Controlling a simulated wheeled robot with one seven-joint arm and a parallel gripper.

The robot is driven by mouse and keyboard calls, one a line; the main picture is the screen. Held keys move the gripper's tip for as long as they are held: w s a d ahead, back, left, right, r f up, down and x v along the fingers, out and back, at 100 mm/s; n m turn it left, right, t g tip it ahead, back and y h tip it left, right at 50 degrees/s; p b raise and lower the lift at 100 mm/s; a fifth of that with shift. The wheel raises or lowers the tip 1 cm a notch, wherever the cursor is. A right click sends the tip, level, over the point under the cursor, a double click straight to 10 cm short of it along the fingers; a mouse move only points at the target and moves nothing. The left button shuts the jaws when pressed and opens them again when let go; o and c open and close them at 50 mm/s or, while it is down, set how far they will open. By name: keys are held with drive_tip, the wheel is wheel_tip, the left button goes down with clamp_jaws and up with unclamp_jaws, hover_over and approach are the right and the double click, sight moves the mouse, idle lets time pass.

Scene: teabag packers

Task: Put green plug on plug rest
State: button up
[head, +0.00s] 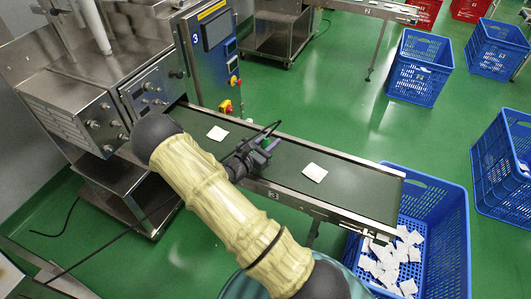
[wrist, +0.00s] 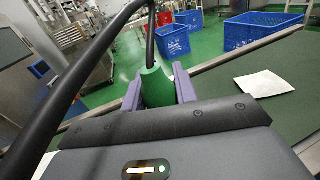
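The green plug (wrist: 156,88) stands between the two purple fingers of my gripper (wrist: 158,82) in the wrist view, with a dark cable rising from its top. The fingers are closed on its sides. In the head view my gripper (head: 270,146) is over the conveyor belt, near its front edge, and the plug is too small and covered to make out clearly. I cannot pick out the plug rest in either view.
The green conveyor belt (head: 345,188) carries white teabag packets (head: 314,172) (head: 217,133) on both sides of my gripper. A blue crate (head: 455,235) with several packets stands below its right end. A steel machine (head: 150,88) and a blue control cabinet (head: 212,60) stand behind left.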

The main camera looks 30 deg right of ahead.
clamp_jaws()
wheel_tip(320, 180, up, 10)
drive_tip(key=p, duration=0.1)
drive_tip(key=shift+p, duration=0.3)
idle(0.3)
